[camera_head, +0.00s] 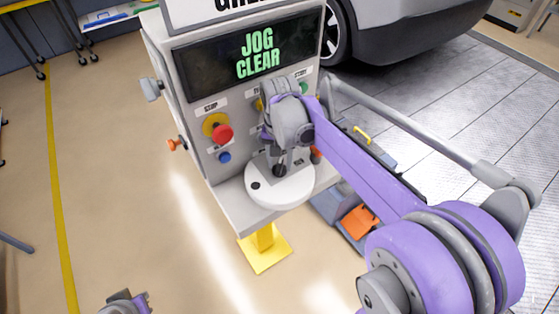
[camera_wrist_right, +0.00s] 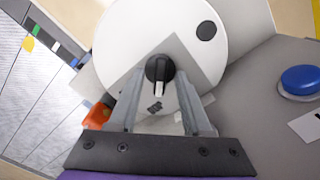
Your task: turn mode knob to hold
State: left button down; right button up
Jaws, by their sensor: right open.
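A red stop button (camera_head: 222,134) and a blue button (camera_head: 224,157) are to the left. The display (camera_head: 258,56) reads JOG CLEAR. A car (camera_head: 410,30) stands behind. Floor on the left is clear.

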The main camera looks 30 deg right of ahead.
grip_shut()
dwell(1.5)
